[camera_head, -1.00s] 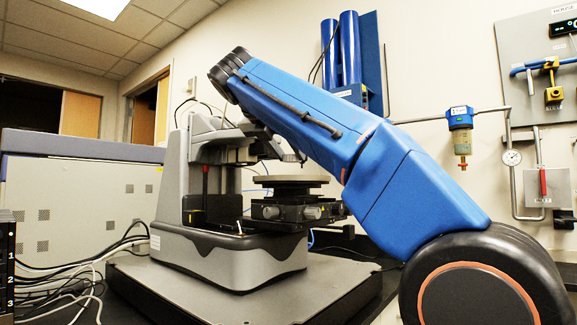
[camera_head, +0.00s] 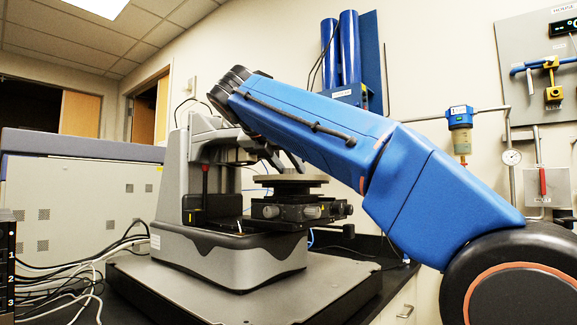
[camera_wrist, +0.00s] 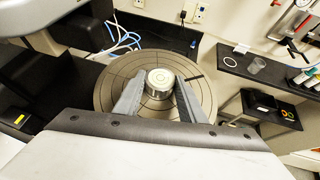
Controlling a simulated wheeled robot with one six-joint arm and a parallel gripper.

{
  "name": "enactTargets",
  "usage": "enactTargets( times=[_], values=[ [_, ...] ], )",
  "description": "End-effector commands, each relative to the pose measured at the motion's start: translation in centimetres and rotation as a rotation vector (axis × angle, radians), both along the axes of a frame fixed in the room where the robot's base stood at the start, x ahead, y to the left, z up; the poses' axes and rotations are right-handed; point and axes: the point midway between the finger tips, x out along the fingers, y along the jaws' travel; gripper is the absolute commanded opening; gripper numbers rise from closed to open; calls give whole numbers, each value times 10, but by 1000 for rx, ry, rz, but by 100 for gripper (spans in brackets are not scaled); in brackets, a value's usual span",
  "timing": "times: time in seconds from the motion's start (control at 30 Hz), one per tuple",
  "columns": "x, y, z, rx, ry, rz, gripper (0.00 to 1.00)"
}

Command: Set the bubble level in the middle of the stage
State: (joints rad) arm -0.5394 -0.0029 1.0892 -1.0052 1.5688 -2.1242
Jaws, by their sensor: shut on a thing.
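The bubble level (camera_wrist: 159,79) is a small round silver disc with a pale top, in the wrist view. My gripper (camera_wrist: 160,92) is shut on it, one grey finger on each side. The level is over the middle of the round grey stage (camera_wrist: 110,97), which is marked with rings and cross lines. I cannot tell whether the level touches the stage. In the head view my gripper's fingertips (camera_head: 286,162) show partly, just above the stage disc (camera_head: 290,181). The level cannot be made out there.
The profiler's grey column and head (camera_head: 205,150) stand close to the left of the stage. In the wrist view, a dark shelf (camera_wrist: 250,75) with a ring and a clear cup lies to the right.

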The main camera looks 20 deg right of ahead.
Motion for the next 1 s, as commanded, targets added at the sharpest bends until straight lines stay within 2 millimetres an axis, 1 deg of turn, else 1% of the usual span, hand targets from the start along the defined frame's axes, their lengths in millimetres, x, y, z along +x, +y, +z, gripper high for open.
enactTargets(
  times=[0.03, 0.23, 0.27, 0.3, 0.33, 0.63, 0.73, 0.8, 1.0],
  values=[
    [0, 1, -5, 2, 11, -2, 10],
    [0, 1, -11, 3, 18, -4, 10],
    [0, 2, -12, 3, 19, -5, 39],
    [1, 2, -12, 3, 20, -5, 48],
    [1, 2, -13, 3, 20, -5, 55],
    [2, 2, -12, 3, 21, -6, 55],
    [3, 2, -8, 3, 21, -6, 55],
    [2, 2, -1, 4, 20, -5, 55],
    [-20, 23, 17, 3, 15, 0, 55]
  ],
)
